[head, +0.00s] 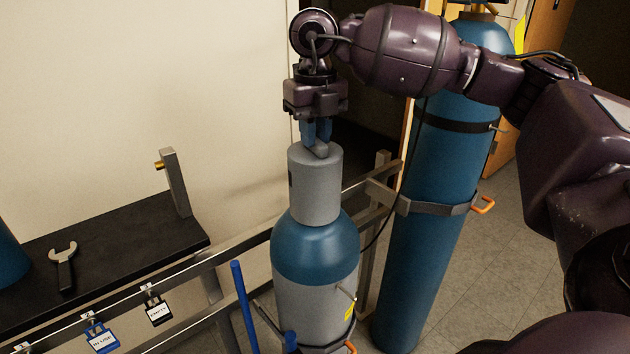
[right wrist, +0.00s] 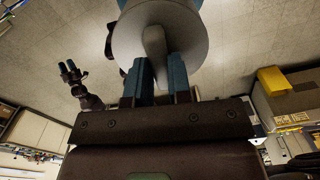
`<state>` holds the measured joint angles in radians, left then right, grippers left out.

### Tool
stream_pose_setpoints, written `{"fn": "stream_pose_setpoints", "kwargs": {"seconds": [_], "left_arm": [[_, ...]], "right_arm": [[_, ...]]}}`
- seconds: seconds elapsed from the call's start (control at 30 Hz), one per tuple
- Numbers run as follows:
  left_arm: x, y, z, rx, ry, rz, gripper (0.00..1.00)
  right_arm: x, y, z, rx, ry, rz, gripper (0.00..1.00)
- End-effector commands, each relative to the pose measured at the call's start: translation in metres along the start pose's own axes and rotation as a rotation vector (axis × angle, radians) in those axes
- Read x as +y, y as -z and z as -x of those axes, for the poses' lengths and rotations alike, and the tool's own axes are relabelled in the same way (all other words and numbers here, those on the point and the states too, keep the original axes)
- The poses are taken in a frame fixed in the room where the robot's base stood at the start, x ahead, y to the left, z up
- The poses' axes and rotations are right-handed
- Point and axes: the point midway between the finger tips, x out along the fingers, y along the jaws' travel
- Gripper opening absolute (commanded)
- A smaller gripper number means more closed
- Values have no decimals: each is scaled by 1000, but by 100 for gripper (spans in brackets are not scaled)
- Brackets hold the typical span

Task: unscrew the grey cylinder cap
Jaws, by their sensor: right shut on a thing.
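The grey cylinder cap (head: 315,190) sits upright on top of the short gas cylinder (head: 314,245), which has a blue shoulder and a grey body. My right gripper (head: 317,140) points straight down from above the cap. Its blue fingers are shut on the raised grey grip on the cap's top. In the right wrist view the cap's round top (right wrist: 190,30) lies past the fingertips, with the grip (right wrist: 154,55) between them. A small dark gripper, which looks like my left gripper (right wrist: 71,68), shows at the left of that view, far from the cap; its jaws are too small to judge.
A tall blue cylinder (head: 435,200) stands strapped to the rail (head: 385,195) at the right. A black shelf (head: 120,250) at the left carries a wrench (head: 64,265). Blue (head: 102,336) and black (head: 157,307) tagged padlocks hang below. A blue rod (head: 243,300) stands beside the short cylinder.

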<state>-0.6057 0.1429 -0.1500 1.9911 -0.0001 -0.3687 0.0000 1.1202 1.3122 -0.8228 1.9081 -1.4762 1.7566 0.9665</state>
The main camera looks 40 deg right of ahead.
Motion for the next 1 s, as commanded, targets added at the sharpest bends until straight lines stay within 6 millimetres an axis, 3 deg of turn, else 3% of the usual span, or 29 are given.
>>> {"fn": "stream_pose_setpoints", "kwargs": {"seconds": [0.4, 0.63, 0.67, 0.83, 1.0], "left_arm": [[0, 0, -1, 1, 0, 0, 48], [0, 2, -2, 5, -1, -1, 48], [0, 2, -2, 5, -1, -1, 48], [0, 2, -3, 6, -1, -1, 48], [1, 4, -3, 8, -2, -1, 48]], "right_arm": [[1, 2, -7, 14, -1, 421, 0], [2, 2, -7, 14, -2, 433, 0], [2, 2, -7, 14, -2, 433, 22], [1, 1, -5, 10, -2, 431, 48], [1, 1, -4, 7, -1, 429, 48]]}}
